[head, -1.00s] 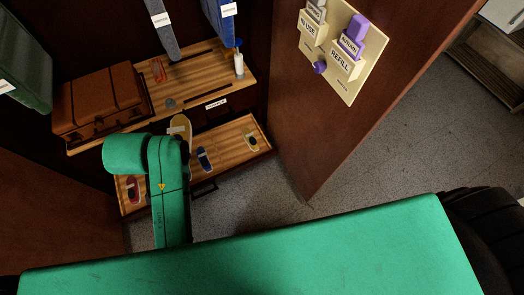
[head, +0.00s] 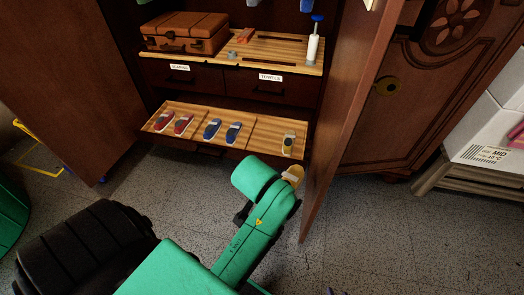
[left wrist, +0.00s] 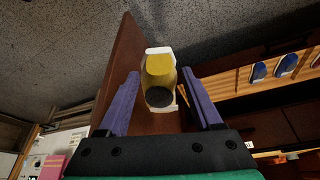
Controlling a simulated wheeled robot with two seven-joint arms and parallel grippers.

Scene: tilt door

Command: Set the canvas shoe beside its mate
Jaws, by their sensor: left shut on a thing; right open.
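The canvas shoe, yellow with a white toe and a dark opening, is in my left gripper in the left wrist view (left wrist: 160,78). The purple fingers of my left gripper (left wrist: 162,88) are on either side of it. In the head view the shoe (head: 293,174) shows past my green left arm, which hides the gripper. It is in the air, in front of the low wooden shoe shelf (head: 262,137).
A red pair (head: 172,123) and a blue pair (head: 222,130) stand left of the mate. The open cabinet door (head: 345,120) rises close to the shoe's right. The upper shelf holds a brown suitcase (head: 186,33) and a white bottle (head: 314,45). Floor lies free in front.

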